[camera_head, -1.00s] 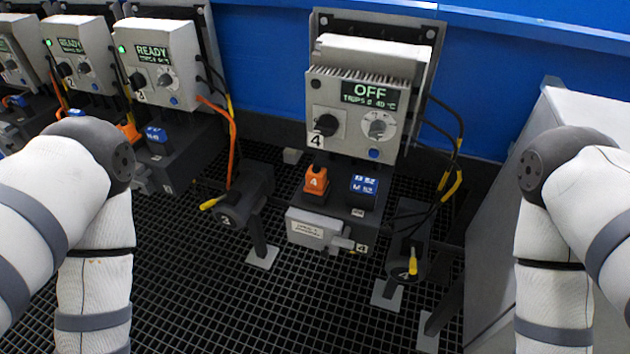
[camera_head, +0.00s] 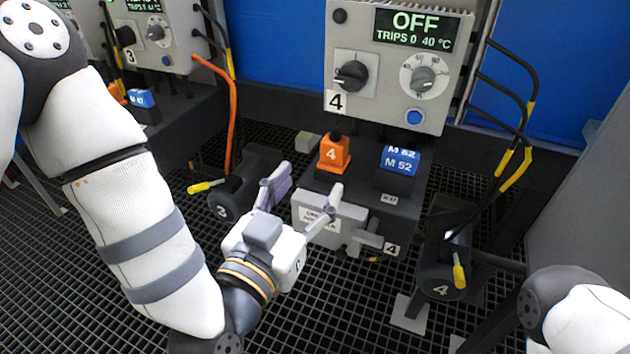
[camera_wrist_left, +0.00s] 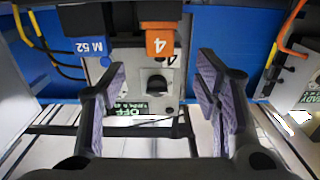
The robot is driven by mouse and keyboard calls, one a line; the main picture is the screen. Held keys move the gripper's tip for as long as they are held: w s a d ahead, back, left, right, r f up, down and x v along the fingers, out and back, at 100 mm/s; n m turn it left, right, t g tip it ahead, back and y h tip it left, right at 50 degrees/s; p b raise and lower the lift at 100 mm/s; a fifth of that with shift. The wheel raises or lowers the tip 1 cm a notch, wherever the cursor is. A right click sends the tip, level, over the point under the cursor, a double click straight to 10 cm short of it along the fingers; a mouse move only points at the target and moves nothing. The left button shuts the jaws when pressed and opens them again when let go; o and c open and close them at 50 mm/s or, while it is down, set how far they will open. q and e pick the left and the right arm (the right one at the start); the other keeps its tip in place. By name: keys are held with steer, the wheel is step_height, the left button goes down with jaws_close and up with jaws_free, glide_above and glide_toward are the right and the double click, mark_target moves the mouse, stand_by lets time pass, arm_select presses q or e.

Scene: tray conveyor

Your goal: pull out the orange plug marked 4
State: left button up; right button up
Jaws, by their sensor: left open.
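The orange plug marked 4 (camera_head: 335,153) stands upright in the dark block below control box 4, left of the blue M 52 plug (camera_head: 398,160). My left gripper (camera_head: 298,204) is open and empty, in front of and a little below the orange plug, apart from it. In the left wrist view the orange plug (camera_wrist_left: 160,40) shows at the top, between the lines of the two spread fingers (camera_wrist_left: 163,95). The blue plug (camera_wrist_left: 90,47) is left of it there. Of my right arm only a link shows at the lower right; its gripper is out of view.
Control box 4 (camera_head: 388,105) reads OFF and has a black knob (camera_head: 351,75). Cables (camera_head: 518,110) hang on its right. A labelled grey box (camera_head: 318,217) is below the plugs. A unit marked 3 (camera_head: 235,190) stands left, a unit marked 4 (camera_head: 440,280) right.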

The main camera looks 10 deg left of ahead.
mark_target(331, 154)
arm_select(q)
steer(key=b+x, duration=0.1)
steer(key=x, duration=0.9)
steer(key=shift+f, duration=0.1)
steer(key=c, duration=1.3)
steer(key=shift+r+p, duration=1.35)
steer(key=shift+r, duration=0.15)
steer(key=shift+c, duration=0.2)
arm_select(e)
steer(key=shift+w+r, duration=0.3)
steer(key=shift+r, duration=0.35)
arm_select(q)
steer(key=p+v, duration=0.4)
steer(key=v, duration=0.6)
arm_select(e)
steer(key=shift+w+r+t, duration=0.2)
steer(key=shift+w+r, duration=0.25)
steer(key=shift+r, duration=0.45)
steer(key=shift+w+r+t, duration=0.2)
steer(key=shift+w+r, duration=0.25)
steer(key=shift+r, duration=0.4)
